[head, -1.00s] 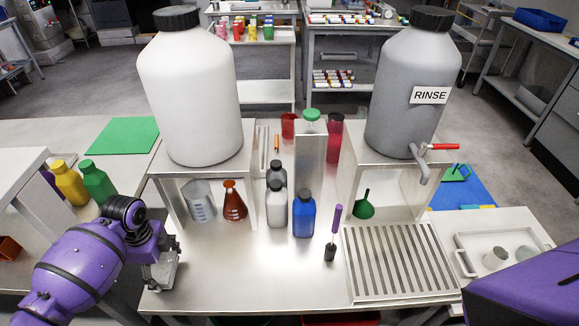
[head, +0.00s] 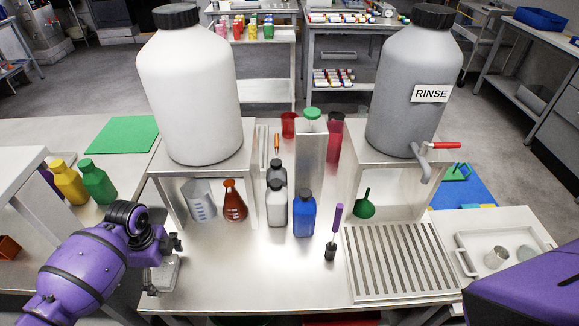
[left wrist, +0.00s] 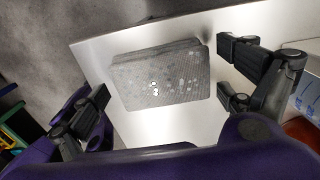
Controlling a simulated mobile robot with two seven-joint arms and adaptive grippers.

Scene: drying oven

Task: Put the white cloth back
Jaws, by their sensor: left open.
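No clearly white cloth shows. A grey, layered flat stack with pale spots, perhaps folded cloth, lies on the metal table's left front corner. It shows in the left wrist view (left wrist: 165,78) and partly in the head view (head: 163,276), beneath my left gripper (head: 172,247). In the left wrist view my left gripper (left wrist: 162,85) is open and empty, with its fingers spread on either side of the stack. A gap shows between fingers and stack in the head view. My right gripper is out of sight.
A white tank (head: 190,95) and a grey RINSE tank (head: 412,85) stand on metal stands. A white bottle (head: 276,207), a blue bottle (head: 304,214) and a purple-handled brush (head: 334,230) stand mid-table. A slotted drain rack (head: 400,260) lies right. The front middle is clear.

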